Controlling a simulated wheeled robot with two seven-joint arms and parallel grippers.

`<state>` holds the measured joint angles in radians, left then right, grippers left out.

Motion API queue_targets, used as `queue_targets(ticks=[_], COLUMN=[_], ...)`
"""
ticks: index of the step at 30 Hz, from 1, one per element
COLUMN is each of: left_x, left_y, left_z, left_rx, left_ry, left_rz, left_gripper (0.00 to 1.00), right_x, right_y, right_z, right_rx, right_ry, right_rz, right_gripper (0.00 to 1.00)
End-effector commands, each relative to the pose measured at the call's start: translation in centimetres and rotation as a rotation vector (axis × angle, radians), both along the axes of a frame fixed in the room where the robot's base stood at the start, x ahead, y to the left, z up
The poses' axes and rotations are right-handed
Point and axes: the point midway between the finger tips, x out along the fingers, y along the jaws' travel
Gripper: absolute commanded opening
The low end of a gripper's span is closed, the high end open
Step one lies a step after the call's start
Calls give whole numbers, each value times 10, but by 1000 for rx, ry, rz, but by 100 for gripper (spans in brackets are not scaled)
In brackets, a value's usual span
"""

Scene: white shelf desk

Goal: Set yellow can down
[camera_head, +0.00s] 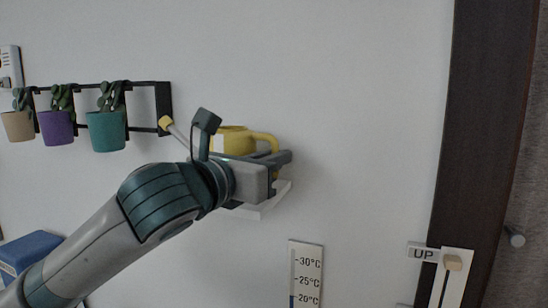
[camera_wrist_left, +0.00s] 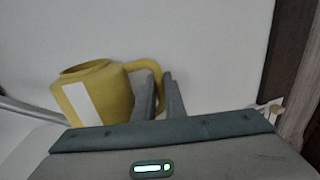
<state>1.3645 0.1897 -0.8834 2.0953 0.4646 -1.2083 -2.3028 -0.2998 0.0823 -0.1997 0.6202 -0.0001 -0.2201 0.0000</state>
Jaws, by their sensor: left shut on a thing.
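The yellow can (camera_head: 233,136) has a white patch and a looped handle. In the head view it shows behind my left gripper (camera_head: 282,165), close to the wall. In the left wrist view the can (camera_wrist_left: 112,92) stands roughly upright, slightly tilted, with its open rim up. My left gripper (camera_wrist_left: 162,95) is shut on the can's handle. A small white shelf (camera_head: 265,207) shows below the gripper in the head view. The can's base is hidden, so I cannot tell whether it touches the shelf. My right gripper is not in view.
A black wall rail (camera_head: 145,84) at the left holds beige (camera_head: 18,126), purple (camera_head: 57,128) and teal (camera_head: 106,131) plant pots. A yellow-tipped rod (camera_head: 166,123) shows beside my wrist. A thermometer panel (camera_head: 306,275) is below right.

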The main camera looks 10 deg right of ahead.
Motion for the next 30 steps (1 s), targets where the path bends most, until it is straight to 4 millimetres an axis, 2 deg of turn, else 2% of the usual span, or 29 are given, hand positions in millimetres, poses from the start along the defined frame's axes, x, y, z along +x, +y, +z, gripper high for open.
queue_targets(ticks=[1,2,3,4,17,23,30], left_x=[0,0,0,0,-1,-14,-43], left_y=[0,0,0,0,1,15,45], left_z=[-2,-2,-1,-1,1,0,-2], left_rx=[1,1,0,0,-1,0,2], left_ry=[-2,-1,0,0,-1,-3,-5], left_rz=[0,0,0,0,0,1,2], left_gripper=[0,15,25,29,29,29,29], right_x=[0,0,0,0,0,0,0], right_y=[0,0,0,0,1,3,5], right_z=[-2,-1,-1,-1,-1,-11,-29], right_rx=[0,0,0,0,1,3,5], right_ry=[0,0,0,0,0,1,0], right_rz=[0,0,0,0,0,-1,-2], right_gripper=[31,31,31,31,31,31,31])
